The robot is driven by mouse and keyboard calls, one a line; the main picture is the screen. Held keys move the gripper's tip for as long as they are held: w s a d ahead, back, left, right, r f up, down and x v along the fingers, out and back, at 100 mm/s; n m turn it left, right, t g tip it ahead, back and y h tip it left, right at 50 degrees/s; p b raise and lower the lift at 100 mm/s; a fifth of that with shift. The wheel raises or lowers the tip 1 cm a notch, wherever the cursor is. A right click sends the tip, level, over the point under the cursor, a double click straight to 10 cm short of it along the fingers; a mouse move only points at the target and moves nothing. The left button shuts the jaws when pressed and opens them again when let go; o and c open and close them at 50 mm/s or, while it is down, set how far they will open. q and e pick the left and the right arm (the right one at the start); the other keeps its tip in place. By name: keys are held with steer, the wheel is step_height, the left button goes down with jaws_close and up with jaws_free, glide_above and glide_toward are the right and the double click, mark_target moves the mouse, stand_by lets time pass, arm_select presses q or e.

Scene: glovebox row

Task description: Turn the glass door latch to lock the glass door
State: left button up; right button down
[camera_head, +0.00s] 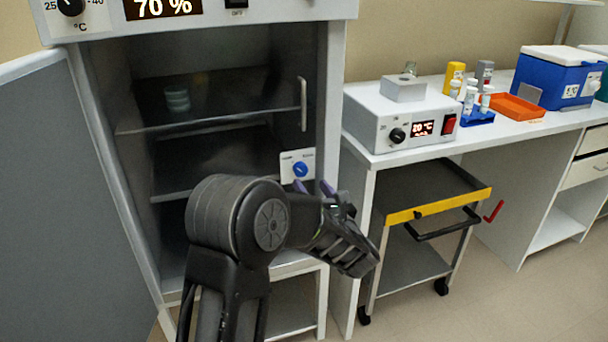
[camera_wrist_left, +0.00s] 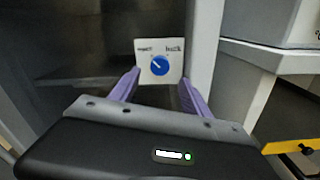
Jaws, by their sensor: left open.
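The glass door (camera_head: 225,125) stands shut across the front of the cabinet, with a vertical handle (camera_head: 303,104) at its right edge. The latch is a blue round knob (camera_head: 300,169) on a white plate, low on the right side of the door. In the left wrist view the latch knob (camera_wrist_left: 159,66) shows straight ahead, its pale mark pointing to the upper left. My left gripper (camera_head: 314,187) is open, with purple fingertips just short of the plate and slightly below the knob. In the wrist view its fingers lie either side, apart from the knob. My right gripper is not in view.
The grey outer door (camera_head: 60,185) stands swung open at the left. A white bench (camera_head: 400,150) with a heater box (camera_head: 385,110) is at the right. A cart with a yellow edge (camera_head: 440,205) stands below the bench, close to my left arm.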

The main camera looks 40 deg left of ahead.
mark_target(302, 172)
arm_select(q)
steer(key=x, duration=0.6)
steer(key=shift+w+a, duration=0.2)
steer(key=shift+a, duration=0.1)
steer(key=shift+c, duration=0.5)
jaws_close()
